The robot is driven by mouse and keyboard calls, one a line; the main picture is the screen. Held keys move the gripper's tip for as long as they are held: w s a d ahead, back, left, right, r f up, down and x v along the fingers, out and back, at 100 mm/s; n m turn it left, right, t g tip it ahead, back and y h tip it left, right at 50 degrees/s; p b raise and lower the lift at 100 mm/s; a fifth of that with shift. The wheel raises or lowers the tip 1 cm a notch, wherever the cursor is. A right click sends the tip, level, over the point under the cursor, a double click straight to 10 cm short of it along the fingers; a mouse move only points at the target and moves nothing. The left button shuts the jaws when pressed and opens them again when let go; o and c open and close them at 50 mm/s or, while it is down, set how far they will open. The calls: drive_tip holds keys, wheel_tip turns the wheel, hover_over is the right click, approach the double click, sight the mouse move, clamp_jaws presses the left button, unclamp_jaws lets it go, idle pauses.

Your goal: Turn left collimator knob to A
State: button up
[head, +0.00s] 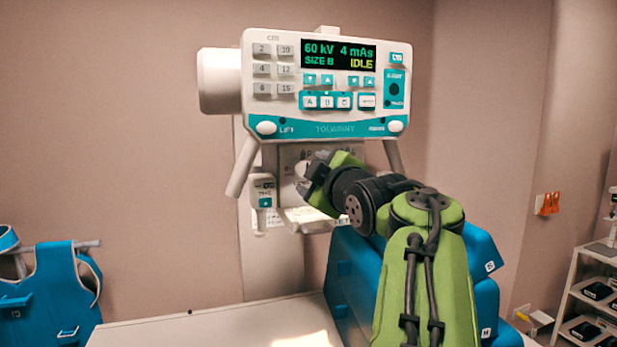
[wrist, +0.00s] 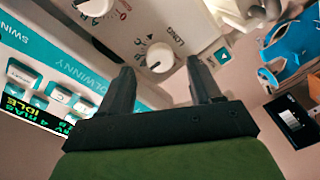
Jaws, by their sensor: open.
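The collimator panel (wrist: 128,32) hangs under the teal and white console (head: 325,85). In the wrist view it carries a round white knob (wrist: 155,57) with markings around it, and a second white knob (wrist: 92,6) at the top edge, near a letter A and red marks. I cannot tell which of these is the left collimator knob. My gripper (head: 312,172) is open in front of the panel, hiding part of it in the head view. In the wrist view its fingers (wrist: 160,78) are spread and empty, with the first knob showing between and beyond their tips.
The console display (head: 339,54) reads 60 kV, 4 mAs, SIZE B, IDLE. Two slanted handles (head: 243,167) flank the panel, and a small hand control (head: 263,192) hangs at its left. A white table (head: 220,325) and blue cushions (head: 345,272) lie below.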

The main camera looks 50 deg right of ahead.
drive_tip(key=v, duration=1.1)
drive_tip(key=shift+s+b, duration=0.25)
drive_tip(key=shift+b, duration=0.2)
drive_tip(key=shift+a, duration=0.15)
